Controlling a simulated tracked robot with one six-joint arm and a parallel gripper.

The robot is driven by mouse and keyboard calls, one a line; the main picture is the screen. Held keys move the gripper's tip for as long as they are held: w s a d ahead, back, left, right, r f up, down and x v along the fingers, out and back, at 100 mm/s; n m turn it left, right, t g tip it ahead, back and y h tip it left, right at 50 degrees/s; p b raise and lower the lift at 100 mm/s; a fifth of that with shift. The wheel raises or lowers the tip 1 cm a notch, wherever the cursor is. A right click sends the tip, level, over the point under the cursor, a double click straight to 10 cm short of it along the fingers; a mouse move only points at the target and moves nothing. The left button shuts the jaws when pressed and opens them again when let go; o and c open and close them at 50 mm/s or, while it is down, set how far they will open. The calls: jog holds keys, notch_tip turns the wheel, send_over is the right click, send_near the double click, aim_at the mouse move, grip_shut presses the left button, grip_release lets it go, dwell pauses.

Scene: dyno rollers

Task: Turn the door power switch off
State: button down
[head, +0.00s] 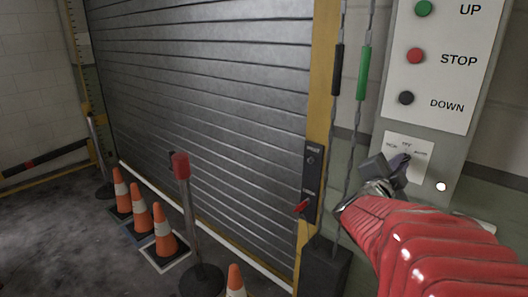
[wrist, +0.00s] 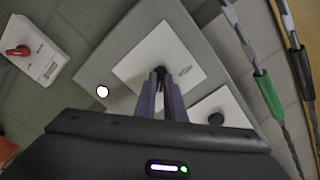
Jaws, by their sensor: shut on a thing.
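The switch is a small dark knob (wrist: 160,71) on a white label plate (head: 410,147) low on the grey control panel. In the head view my gripper (head: 398,164) is in front of this plate and hides the knob. In the wrist view my gripper (wrist: 161,77) has its two fingers closed on the knob, with the plate (wrist: 150,50) around it. Printed words surround the knob but are too small to read surely, so I cannot tell its setting. A white round light (head: 441,187) sits below right of the plate.
Above are the green UP button (head: 423,8), red STOP button (head: 415,56) and black DOWN button (head: 406,98). Cords with a green grip (head: 364,74) hang left of the panel. Cones (head: 140,212) and a bollard (head: 183,210) stand by the shutter.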

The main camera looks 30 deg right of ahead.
jog(key=shift+d+f+n, duration=0.1)
jog(key=shift+d+n, duration=0.05)
jog(key=shift+n, duration=0.15)
jog(key=n, duration=0.9)
jog(key=shift+f, duration=0.1)
dwell(0.4)
jog(key=c, duration=1.8)
grip_release()
jog(key=shift+c, duration=0.2)
jog(key=shift+r, duration=0.2)
